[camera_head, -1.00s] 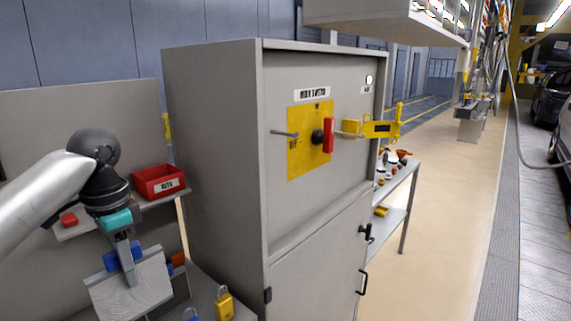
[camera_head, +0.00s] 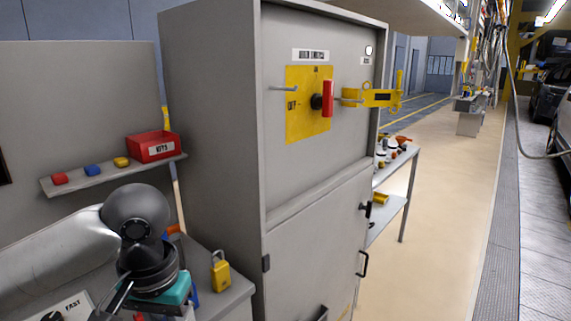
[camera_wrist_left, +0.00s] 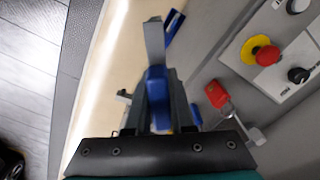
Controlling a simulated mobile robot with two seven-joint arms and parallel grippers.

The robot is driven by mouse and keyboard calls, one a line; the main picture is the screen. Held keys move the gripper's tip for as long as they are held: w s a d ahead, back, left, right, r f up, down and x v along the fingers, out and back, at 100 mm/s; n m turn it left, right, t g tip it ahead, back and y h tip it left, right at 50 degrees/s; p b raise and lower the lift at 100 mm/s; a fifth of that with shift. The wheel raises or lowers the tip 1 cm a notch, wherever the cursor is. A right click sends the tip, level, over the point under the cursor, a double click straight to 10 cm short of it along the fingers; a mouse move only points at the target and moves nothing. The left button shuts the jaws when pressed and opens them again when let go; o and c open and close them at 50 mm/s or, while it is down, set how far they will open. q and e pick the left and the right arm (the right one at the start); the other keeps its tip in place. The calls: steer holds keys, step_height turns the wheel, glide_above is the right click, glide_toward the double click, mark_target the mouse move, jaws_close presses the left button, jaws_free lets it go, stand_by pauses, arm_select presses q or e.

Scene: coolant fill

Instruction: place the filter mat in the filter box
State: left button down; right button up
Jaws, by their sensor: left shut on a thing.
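I cannot pick out the filter box in either view. My right gripper is in neither view.
A tall grey cabinet (camera_head: 212,150) with a red switch handle (camera_head: 327,98) stands right of my arm. A yellow padlock (camera_head: 221,276) is on the bench beside it. A shelf (camera_head: 110,177) holds a red bin (camera_head: 153,146). The aisle floor (camera_head: 440,220) is clear.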

arm_select(q)
steer(key=shift+s+d+f+n, duration=0.4)
steer(key=shift+s+d+f, duration=0.1)
steer(key=shift+s+f, duration=0.3)
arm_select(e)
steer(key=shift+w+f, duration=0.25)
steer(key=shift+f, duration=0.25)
arm_select(q)
steer(key=shift+r, duration=0.15)
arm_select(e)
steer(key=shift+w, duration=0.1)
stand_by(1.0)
